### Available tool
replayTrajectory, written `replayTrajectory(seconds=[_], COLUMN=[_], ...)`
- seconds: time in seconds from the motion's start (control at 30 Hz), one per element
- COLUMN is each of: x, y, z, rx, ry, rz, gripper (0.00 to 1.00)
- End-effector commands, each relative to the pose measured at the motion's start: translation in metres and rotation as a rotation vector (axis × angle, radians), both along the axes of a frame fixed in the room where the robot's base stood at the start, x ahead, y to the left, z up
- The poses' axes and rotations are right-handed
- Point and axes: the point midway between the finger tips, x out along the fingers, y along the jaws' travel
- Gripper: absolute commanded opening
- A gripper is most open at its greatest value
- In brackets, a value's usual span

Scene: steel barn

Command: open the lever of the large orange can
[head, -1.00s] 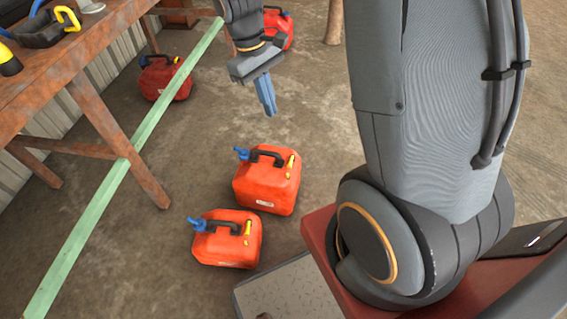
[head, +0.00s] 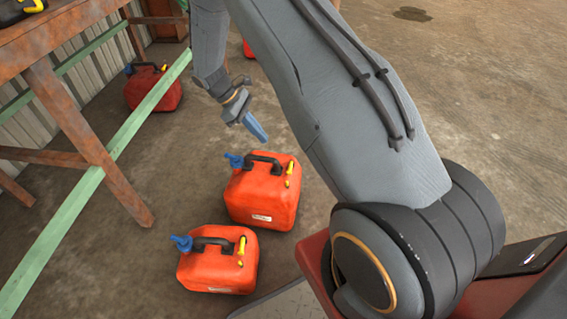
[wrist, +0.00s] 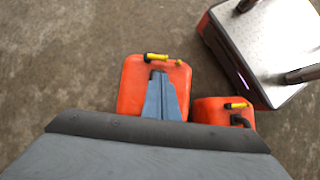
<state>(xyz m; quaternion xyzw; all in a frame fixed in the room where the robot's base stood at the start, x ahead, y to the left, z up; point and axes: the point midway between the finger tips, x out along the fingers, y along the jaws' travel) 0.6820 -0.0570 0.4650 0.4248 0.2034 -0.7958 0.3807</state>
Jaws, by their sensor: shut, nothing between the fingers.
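The large orange can (head: 262,200) stands upright on the floor in the head view, with a black handle on top, a blue spout piece at its left and a yellow lever (head: 290,170) at its right. In the wrist view the can (wrist: 131,91) is partly hidden behind my fingers, and its yellow lever (wrist: 157,57) shows past the fingertips. My gripper (head: 258,133) is shut and empty. In the head view it appears above and behind the can, fingers pointing down. I see no contact with the can.
A smaller orange can (head: 215,270) stands in front of the large one; it also shows in the wrist view (wrist: 212,111). Another red can (head: 155,90) is by a wooden table (head: 60,50). A green bar (head: 75,210) slants at left.

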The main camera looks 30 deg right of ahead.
Motion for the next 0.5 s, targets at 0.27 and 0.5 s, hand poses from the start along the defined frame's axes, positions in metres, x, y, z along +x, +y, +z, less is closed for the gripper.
replayTrajectory(seconds=[0.27, 0.5], x=[-0.005, -0.020], y=[-0.005, -0.023], z=[-0.010, -0.045], rx=[0.000, 0.001], ry=[0.001, 0.004], rz=[-0.003, -0.002], gripper=[0.00, 0.00])
